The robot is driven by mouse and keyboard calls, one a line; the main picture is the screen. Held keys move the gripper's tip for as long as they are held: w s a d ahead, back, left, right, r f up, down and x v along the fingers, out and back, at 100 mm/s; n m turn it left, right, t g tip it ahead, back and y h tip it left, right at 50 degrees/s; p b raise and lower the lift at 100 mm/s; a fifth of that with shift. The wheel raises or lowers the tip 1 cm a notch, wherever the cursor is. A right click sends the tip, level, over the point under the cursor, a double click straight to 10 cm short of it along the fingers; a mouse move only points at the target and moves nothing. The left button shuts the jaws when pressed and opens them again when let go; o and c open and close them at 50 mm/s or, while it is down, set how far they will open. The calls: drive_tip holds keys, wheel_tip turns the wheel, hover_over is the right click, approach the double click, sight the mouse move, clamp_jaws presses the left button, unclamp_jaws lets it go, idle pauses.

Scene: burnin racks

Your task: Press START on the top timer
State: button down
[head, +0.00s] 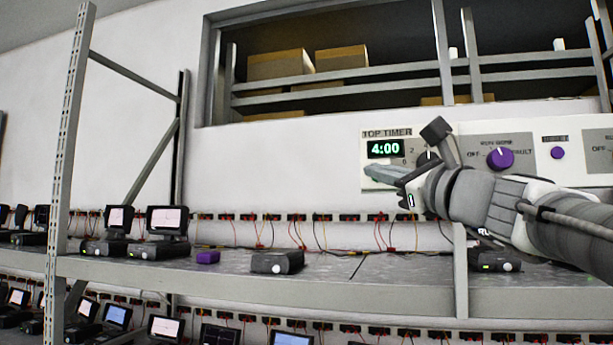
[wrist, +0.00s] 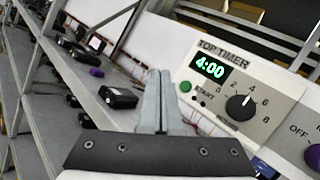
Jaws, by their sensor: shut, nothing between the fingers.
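The top timer (head: 368,133) is a pale panel on the wall with a green display reading 4:00. In the wrist view the top timer (wrist: 262,78) shows the display, a black dial (wrist: 240,107) pointing near 4, and a green START button (wrist: 185,86) at its left, with the START label beside it. My gripper (wrist: 159,75) is shut and empty, its fingertips just left of the START button in that view; I cannot tell whether they touch it. In the head view my gripper (head: 370,172) is in front of the panel's lower left and hides the START button.
A purple knob (head: 500,158) and a purple button (head: 557,153) are on the panel to the right. Below runs a grey shelf (head: 200,270) with devices, a purple block (head: 208,257) and thin wires. A rack upright (head: 72,130) stands at left.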

drive_tip(key=w+d+p, duration=0.1)
drive_tip(key=w+d, duration=0.1)
drive_tip(key=w, duration=0.4)
drive_tip(key=shift+w, duration=0.35)
drive_tip(key=shift+w+d, duration=0.1)
drive_tip(key=shift+w, duration=0.05)
idle(1.6)
drive_tip(key=shift+w+d, duration=0.1)
drive_tip(key=shift+w, duration=0.15)
drive_tip(key=shift+w+d, duration=0.15)
drive_tip(key=shift+w, duration=0.2)
idle(0.8)
idle(0.3)
drive_tip(key=shift+s+a, duration=0.25)
drive_tip(key=shift+s, duration=0.5)
